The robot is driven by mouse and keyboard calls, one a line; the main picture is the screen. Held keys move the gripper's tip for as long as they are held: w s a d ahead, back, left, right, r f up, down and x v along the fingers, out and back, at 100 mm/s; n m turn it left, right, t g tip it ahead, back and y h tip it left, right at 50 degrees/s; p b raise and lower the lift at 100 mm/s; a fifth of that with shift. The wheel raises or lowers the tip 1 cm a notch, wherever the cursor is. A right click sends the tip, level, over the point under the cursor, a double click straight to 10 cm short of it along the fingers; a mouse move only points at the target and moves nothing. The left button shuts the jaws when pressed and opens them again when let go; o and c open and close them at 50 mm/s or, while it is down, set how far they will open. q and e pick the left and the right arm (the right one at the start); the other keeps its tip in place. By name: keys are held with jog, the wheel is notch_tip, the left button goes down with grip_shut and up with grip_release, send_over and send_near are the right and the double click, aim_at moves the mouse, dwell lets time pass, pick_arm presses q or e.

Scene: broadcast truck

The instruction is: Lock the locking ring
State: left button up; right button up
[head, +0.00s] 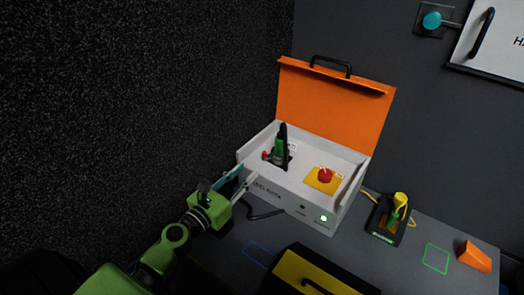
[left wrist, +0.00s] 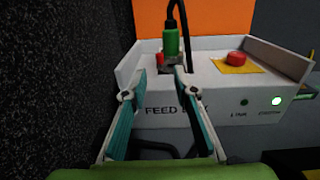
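A green connector (head: 279,148) with a black cable on top stands upright in the open white feed box (head: 293,201). It also shows in the left wrist view (left wrist: 171,42), above and just beyond the fingertips. A grey collar (left wrist: 172,62) shows at its foot, partly hidden by the right finger; I cannot tell whether this is the locking ring or how it is turned. My left gripper (head: 249,173) is at the box's front left; in the left wrist view the gripper (left wrist: 161,76) has its teal-padded fingers apart with nothing between them. My right gripper is not in view.
The orange lid (head: 332,102) stands open. A red button (head: 325,175) on a yellow plate and a lit green lamp (head: 323,218) are on the box. A black holder (head: 383,231) with a yellow plug, an orange wedge (head: 474,257) and a yellow-black case (head: 318,279) are nearby.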

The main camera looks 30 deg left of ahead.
aim_at(263, 154)
pick_arm(q)
jog(key=w, duration=0.7)
jog(key=w+d, duration=0.1)
jog(key=w, duration=0.3)
jog(key=shift+c, duration=0.4)
grip_shut()
